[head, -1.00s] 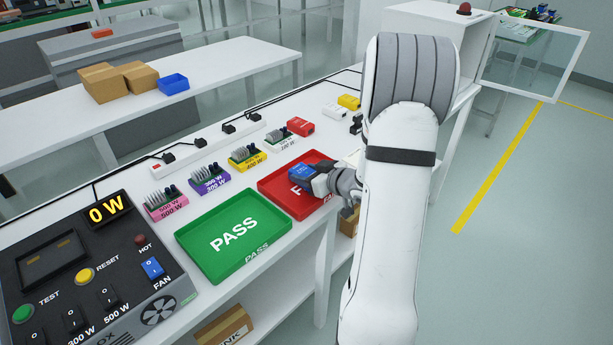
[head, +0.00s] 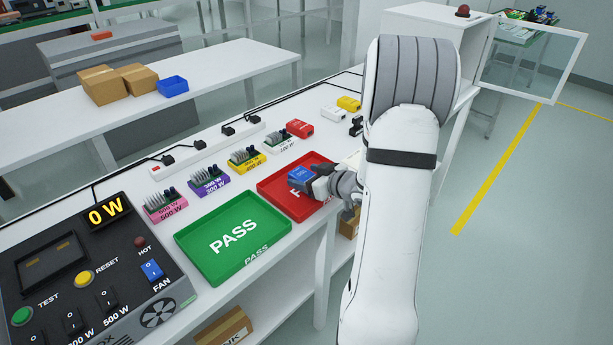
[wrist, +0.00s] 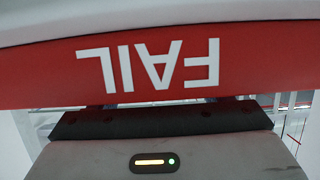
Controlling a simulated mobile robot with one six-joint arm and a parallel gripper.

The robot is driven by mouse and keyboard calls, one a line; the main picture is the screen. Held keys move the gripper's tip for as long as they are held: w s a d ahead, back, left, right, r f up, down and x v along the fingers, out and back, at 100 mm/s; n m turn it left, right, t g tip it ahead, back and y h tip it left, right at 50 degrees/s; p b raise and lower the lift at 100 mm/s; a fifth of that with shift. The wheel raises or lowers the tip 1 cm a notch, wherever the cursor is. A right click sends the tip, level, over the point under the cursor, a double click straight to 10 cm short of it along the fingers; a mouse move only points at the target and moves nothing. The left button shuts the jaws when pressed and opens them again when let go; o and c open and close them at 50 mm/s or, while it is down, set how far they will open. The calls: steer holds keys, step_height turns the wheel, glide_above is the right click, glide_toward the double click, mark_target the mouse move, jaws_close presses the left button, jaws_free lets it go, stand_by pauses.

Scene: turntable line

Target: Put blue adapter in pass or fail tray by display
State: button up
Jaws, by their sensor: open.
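The blue adapter (head: 300,175) is at the red FAIL tray (head: 277,190), inside its outline near the back right; its underside is hidden, but it appears to rest on the tray floor. My gripper (head: 315,183) is open, with its dark fingers right beside the adapter's right end. I cannot tell whether they still touch it. In the wrist view the FAIL lettering of the tray (wrist: 245,85) shows upside down, and the adapter is not seen. The green PASS tray (head: 205,240) is empty, left of the FAIL tray. The display (head: 107,212) reads 0 W.
The tester (head: 60,285) with switches stands at the left. Several labelled load blocks, including a pink one (head: 165,207), line the bench behind the trays. A red adapter (head: 299,128) and a yellow one (head: 349,103) lie farther back. A power strip (head: 190,155) runs behind.

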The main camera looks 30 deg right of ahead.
steer(key=p+v, duration=0.1)
steer(key=v, duration=1)
step_height(320, 180, up, 5)
steer(key=w+a+m+g+h, duration=0.1)
steer(key=a+m+g+h, duration=0.15)
steer(key=h, duration=0.55)
steer(key=s+a+r+m+g+y, duration=0.1)
steer(key=s+a+g+y, duration=0.2)
steer(key=s+a+g, duration=0.5)
steer(key=s+a, duration=0.8)
steer(key=a, duration=0.1)
steer(key=shift+s+a+r, duration=0.15)
steer(key=shift+s+r, duration=0.2)
steer(key=shift+r, duration=0.05)
steer(key=shift+m+g, duration=0.25)
